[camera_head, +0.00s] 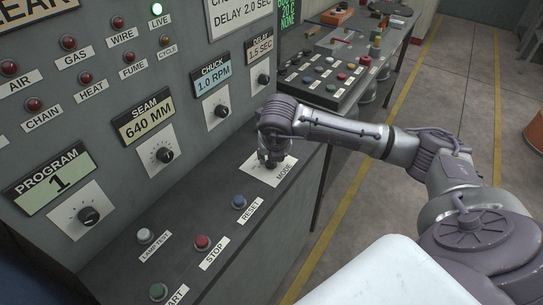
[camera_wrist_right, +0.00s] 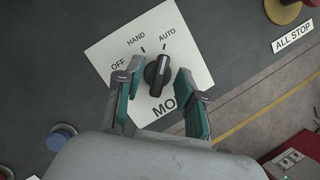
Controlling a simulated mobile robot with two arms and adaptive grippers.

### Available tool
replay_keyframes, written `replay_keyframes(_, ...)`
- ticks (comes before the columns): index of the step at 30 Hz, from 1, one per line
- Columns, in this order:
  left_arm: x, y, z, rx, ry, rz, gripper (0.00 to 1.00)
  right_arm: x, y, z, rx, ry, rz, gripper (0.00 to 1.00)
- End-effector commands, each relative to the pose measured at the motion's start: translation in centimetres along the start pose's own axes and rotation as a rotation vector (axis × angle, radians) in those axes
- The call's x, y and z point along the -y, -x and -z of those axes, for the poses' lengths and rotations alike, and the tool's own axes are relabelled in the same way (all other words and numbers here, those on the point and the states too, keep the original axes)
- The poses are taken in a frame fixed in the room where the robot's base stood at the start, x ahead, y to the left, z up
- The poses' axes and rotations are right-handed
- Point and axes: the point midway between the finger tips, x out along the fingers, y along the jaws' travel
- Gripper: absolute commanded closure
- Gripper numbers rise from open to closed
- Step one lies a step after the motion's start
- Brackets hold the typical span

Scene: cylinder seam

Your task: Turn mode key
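The mode key is a black rotary knob (camera_wrist_right: 157,72) on a white plate (camera_wrist_right: 188,42) marked OFF, HAND and AUTO. Its pale pointer line is turned towards the AUTO mark. My right gripper (camera_wrist_right: 160,73) is open, with one teal-padded finger on each side of the knob and a visible gap to it. In the head view my right gripper (camera_head: 270,158) points down over the mode plate (camera_head: 260,173) on the console ledge and hides the knob. My left gripper is not in view.
Blue reset (camera_head: 239,202), red stop (camera_head: 202,242) and white lamp test (camera_head: 145,236) buttons sit on the same ledge. The upright panel with dials (camera_head: 165,156) rises behind. An all stop button (camera_wrist_right: 283,10) is right of the plate in the wrist view.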

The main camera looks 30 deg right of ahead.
Motion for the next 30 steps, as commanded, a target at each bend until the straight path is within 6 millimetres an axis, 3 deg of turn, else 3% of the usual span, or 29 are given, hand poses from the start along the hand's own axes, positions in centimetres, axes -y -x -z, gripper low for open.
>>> replay_keyframes(10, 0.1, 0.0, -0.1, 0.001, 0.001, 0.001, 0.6, 0.0, 1.0, 0.0, 0.0, 0.002, -0.002, 0.61)
replay_keyframes(24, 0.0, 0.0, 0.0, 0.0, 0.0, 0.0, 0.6, 0.0, 10.1, 0.0, 0.003, 0.002, -0.001, 0.61)
replay_keyframes(30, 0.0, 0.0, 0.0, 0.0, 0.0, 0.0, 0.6, 0.0, 11.8, 0.0, 0.0, 0.001, -0.001, 0.61)
